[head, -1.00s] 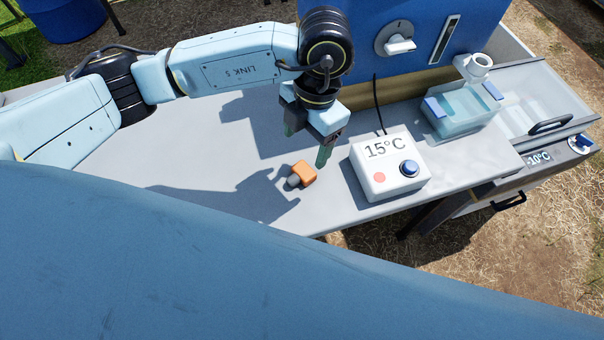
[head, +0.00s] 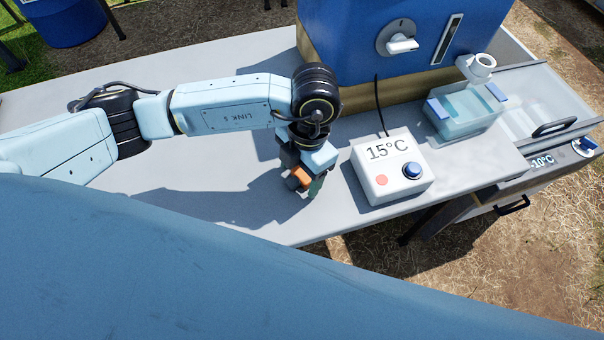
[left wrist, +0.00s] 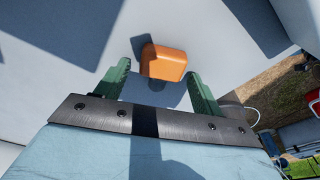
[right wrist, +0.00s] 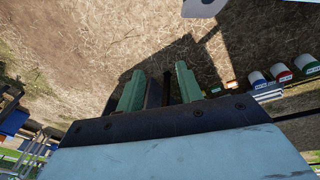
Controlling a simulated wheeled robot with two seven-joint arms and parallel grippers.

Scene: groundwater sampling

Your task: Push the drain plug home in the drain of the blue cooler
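The drain plug (head: 298,178), an orange block with a grey end, lies on the grey bench. My left gripper (head: 304,181) is low over it with its fingers apart. In the left wrist view the plug (left wrist: 163,62) sits at the mouth of the open green fingers (left wrist: 158,76), with visible room on the left side; its grey end is in shadow. A large blue box (head: 365,30), apparently the cooler, stands at the back of the bench; I cannot make out a drain opening. My right gripper (right wrist: 160,76) is open and empty over straw-covered ground.
A white 15°C control box (head: 392,167) with a blue knob stands just right of my left gripper. A clear blue tray (head: 465,112) sits beneath a white spout (head: 475,66). A drawer unit marked -10°C (head: 543,161) is at right. The bench's left part is clear.

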